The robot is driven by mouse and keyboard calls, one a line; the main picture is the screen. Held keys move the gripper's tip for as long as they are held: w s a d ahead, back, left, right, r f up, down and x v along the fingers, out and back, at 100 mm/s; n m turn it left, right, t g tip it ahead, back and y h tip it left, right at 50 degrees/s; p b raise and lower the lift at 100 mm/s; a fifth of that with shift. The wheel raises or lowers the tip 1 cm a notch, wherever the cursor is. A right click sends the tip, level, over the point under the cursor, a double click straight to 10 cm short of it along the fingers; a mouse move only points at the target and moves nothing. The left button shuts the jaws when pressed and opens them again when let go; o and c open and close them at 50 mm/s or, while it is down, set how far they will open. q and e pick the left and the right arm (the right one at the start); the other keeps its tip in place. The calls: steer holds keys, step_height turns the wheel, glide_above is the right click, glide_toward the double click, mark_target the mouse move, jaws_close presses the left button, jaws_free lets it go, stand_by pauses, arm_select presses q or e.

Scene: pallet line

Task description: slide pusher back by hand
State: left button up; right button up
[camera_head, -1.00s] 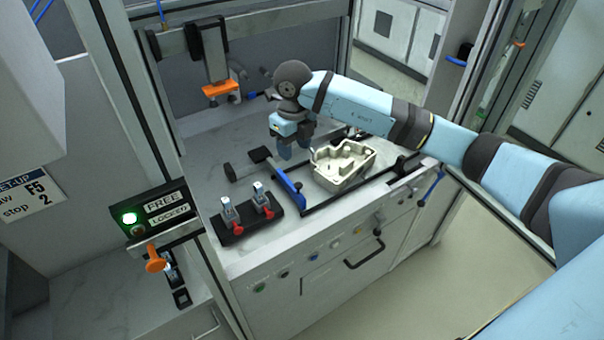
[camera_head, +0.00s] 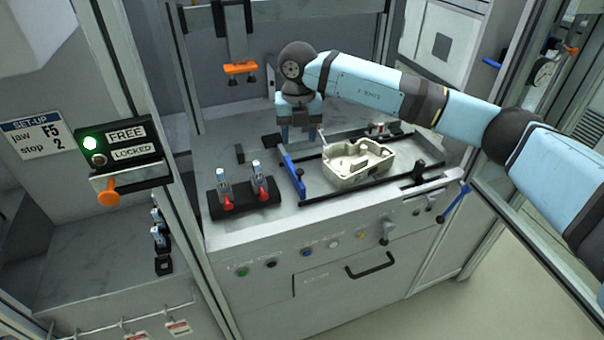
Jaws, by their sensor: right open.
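The blue pusher bar (camera_head: 292,176) lies across the left end of a black rail frame on the machine's worktop. A pale metal casting (camera_head: 357,165) sits inside the frame, to the right of the bar, with a gap between them. My right gripper (camera_head: 299,137) points down near the far end of the blue bar. Its two blue-grey fingers are apart with nothing seen between them. I cannot tell whether a finger touches the bar. Black parts (camera_head: 270,142) lie just left of the gripper. My left gripper is not in view.
A black block with two red-based clamps (camera_head: 240,196) stands left of the frame. An orange-ended fixture (camera_head: 240,68) hangs behind. A FREE/LOCKED panel (camera_head: 122,142) with a lit green lamp and orange knob (camera_head: 108,197) is at left. A door frame stands right.

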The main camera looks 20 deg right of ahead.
mark_target(299, 171)
step_height(299, 171, down, 12)
steer(key=shift+r, duration=0.25)
steer(key=shift+c, duration=0.4)
